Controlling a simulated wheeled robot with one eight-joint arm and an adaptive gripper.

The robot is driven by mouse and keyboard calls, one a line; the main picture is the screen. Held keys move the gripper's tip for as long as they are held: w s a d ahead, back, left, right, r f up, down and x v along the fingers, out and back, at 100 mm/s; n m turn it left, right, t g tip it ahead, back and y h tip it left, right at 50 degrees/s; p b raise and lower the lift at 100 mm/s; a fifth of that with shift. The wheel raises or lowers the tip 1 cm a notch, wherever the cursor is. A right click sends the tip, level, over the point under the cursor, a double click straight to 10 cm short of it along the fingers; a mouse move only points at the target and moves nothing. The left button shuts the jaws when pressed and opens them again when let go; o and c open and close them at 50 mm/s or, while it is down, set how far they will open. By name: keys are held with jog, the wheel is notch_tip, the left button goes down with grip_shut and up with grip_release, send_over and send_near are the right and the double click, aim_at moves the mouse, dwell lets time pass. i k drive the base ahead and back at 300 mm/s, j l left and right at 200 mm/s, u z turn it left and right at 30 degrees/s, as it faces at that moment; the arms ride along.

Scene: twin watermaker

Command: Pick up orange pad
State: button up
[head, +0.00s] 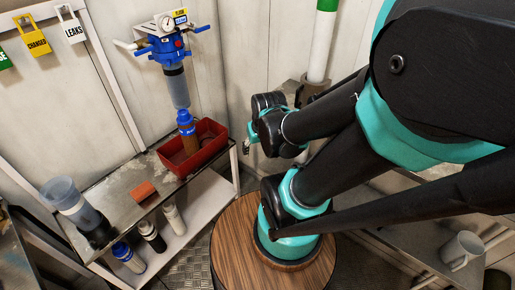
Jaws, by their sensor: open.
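The orange pad (144,191) is a small flat block. It lies on the bare part of the metal shelf top, between a clear cylinder and a red tray. My gripper (247,148) is near the middle of the head view, to the right of the red tray and well apart from the pad. Only a small part of the gripper shows beyond my wrist, and it appears open and empty. Its fingertips are small and hard to make out.
The red tray (213,153) stands right of the pad, under a blue filter unit (172,44) on the wall. A clear cylinder (62,194) stands at left. Several bottles (152,235) stand on the lower shelf. A mug (461,249) is at lower right. The shelf around the pad is clear.

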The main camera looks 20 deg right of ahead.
aim_at(141, 192)
jog(key=u, duration=1.25)
